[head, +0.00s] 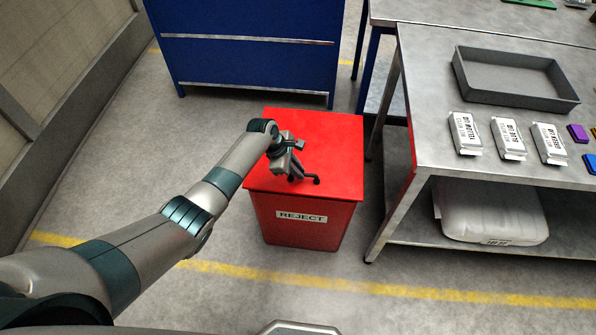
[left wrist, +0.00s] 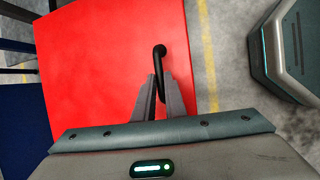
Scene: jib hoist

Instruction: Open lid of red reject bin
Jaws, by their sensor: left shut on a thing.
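The red reject bin (head: 290,232) stands on the floor, with a white REJECT label on its front. Its red lid (head: 335,145) lies flat and closed on top. A black handle (head: 315,180) sits near the lid's front edge; it also shows in the left wrist view (left wrist: 159,52). My left gripper (head: 293,178) reaches over the lid from the left and is shut on the handle. In the left wrist view its fingers (left wrist: 158,85) close around the handle's near part, which they partly hide. My right gripper is not in view.
A metal table (head: 420,100) stands to the right of the bin, holding a grey tray (head: 510,96) and several labelled white packets (head: 508,138). A white sack (head: 490,212) lies on its lower shelf. A blue cabinet (head: 250,60) stands behind the bin. The floor in front is clear.

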